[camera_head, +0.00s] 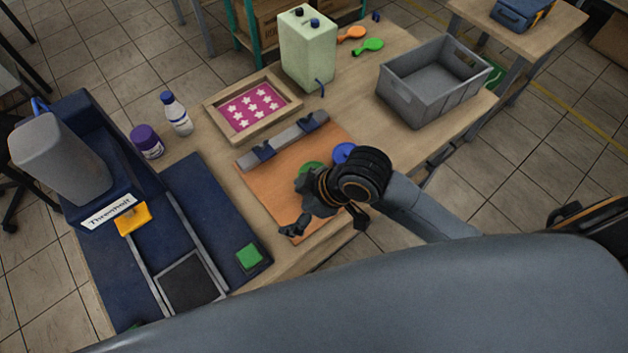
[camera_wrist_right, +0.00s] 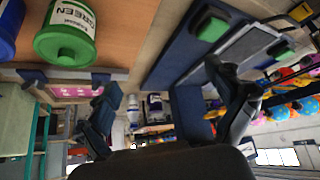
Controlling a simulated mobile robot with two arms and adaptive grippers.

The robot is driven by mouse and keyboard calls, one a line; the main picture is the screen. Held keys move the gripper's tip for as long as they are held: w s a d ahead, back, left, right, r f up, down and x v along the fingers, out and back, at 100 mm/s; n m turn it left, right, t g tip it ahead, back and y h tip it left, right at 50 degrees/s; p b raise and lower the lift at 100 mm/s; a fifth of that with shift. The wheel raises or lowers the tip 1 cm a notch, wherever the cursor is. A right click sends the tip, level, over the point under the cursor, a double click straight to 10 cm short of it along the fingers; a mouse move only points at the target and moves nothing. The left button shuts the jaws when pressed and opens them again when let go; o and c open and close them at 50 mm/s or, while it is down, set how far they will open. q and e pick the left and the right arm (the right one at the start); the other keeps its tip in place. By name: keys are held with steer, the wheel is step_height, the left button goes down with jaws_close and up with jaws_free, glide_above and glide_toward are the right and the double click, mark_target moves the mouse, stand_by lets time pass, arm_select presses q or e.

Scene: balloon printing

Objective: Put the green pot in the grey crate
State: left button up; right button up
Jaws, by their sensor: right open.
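The green pot (camera_head: 311,168) stands on the orange-brown board, partly hidden behind my right gripper in the head view. In the right wrist view the green pot (camera_wrist_right: 66,36), with a white label reading GREEN, is at the upper left, outside the space between the fingers. My right gripper (camera_head: 325,225) is open and empty above the board's front part; its spread fingers also show in the wrist view (camera_wrist_right: 162,80). The grey crate (camera_head: 405,98) stands at the table's right end and looks empty. My left gripper is not in view.
A blue pot (camera_head: 344,152) stands right beside the green one. A wooden frame with a pink star print (camera_head: 283,112), a pale green canister (camera_head: 306,55) and green and orange paddles lie farther back. The blue press (camera_head: 100,160) fills the left. Bare table separates board and crate.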

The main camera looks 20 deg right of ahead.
steer(key=w+d+n+g, duration=0.1)
steer(key=w+d, duration=0.1)
steer(key=d, duration=0.1)
steer(key=w+d+n+g, duration=0.1)
steer(key=w+d+n, duration=0.1)
steer(key=w+d, duration=0.1)
steer(key=w+d+r+n+h, duration=0.1)
steer(key=w+d, duration=0.2)
steer(key=d, duration=0.1)
steer(key=shift+d+n+g, duration=0.2)
steer(key=shift+n+g, duration=0.1)
steer(key=shift+g, duration=0.1)
steer(key=shift+w+d+f, duration=0.1)
steer(key=shift+w, duration=0.05)
steer(key=p+x, duration=0.1)
steer(key=x, duration=0.7)
steer(key=shift+w+d+p+x, duration=0.15)
steer(key=shift+p+x, duration=0.45)
steer(key=shift+x, duration=0.75)
steer(key=shift+w+d+p+x, duration=0.15)
steer(key=shift+p+x, duration=0.4)
steer(key=shift+x, duration=0.8)
steer(key=shift+a, duration=0.1)
steer(key=shift+c, duration=0.5)
steer(key=c, duration=1.2)
